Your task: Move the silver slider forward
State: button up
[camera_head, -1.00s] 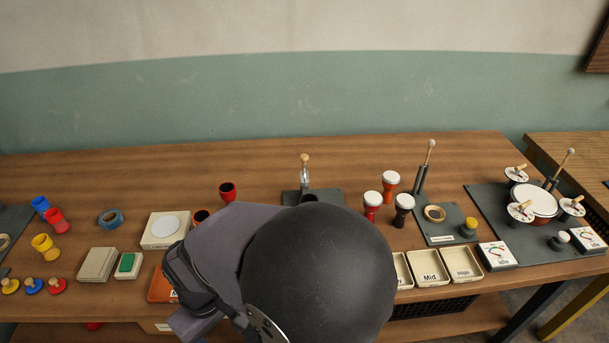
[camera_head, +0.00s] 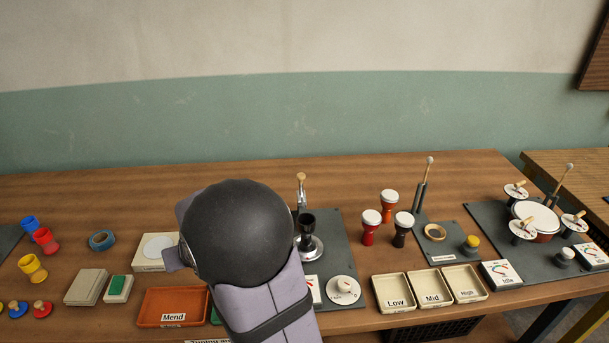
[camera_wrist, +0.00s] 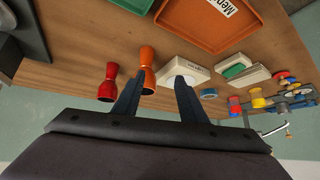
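A silver upright part with a wooden knob (camera_head: 301,190) stands at the back of a dark plate (camera_head: 338,240) in the middle of the table. In front of it a black goblet-shaped piece (camera_head: 306,226) stands on a round silver base (camera_head: 310,248). I cannot tell which silver part is the slider. My arm covers the plate's left side. My arm hides the gripper in the head view.
Red (camera_wrist: 108,82) and orange (camera_wrist: 147,68) goblet shells stand beyond my fingers. An orange "Mend" tray (camera_head: 173,305) is at the front left. A white round dial (camera_head: 343,290) sits at the plate's front. "Low", "Mid" and "High" trays (camera_head: 398,307) stand to the right.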

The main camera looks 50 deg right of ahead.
aim_at(300, 177)
jog(key=w+d+r+m+t+h+b, duration=0.1)
jog(key=w+d+m+h, duration=0.15)
jog(key=d, duration=0.65)
jog(key=w+d+r+m+t+h+b, duration=0.1)
jog(key=w+d+r+m+t+h, duration=0.2)
jog(key=d, duration=0.7)
jog(key=s+d+m+g+h, duration=0.1)
jog(key=s+d+h, duration=0.2)
jog(key=d, duration=0.2)
jog(key=s+d+m+g+h+b, duration=0.1)
jog(key=s+d+g+h, duration=0.1)
jog(key=d, duration=0.4)
jog(key=s+d+m+g+h+b, duration=0.1)
jog(key=s+d+h, duration=0.3)
jog(key=d, duration=0.1)
jog(key=shift+s+d+m+g, duration=0.1)
jog(key=shift+d+m+g, duration=0.2)
jog(key=shift+m+g, duration=0.1)
jog(key=p+x, duration=0.1)
jog(key=x, duration=0.6)
jog(key=shift+p, duration=0.4)
jog(key=shift+d, duration=0.1)
grip_shut()
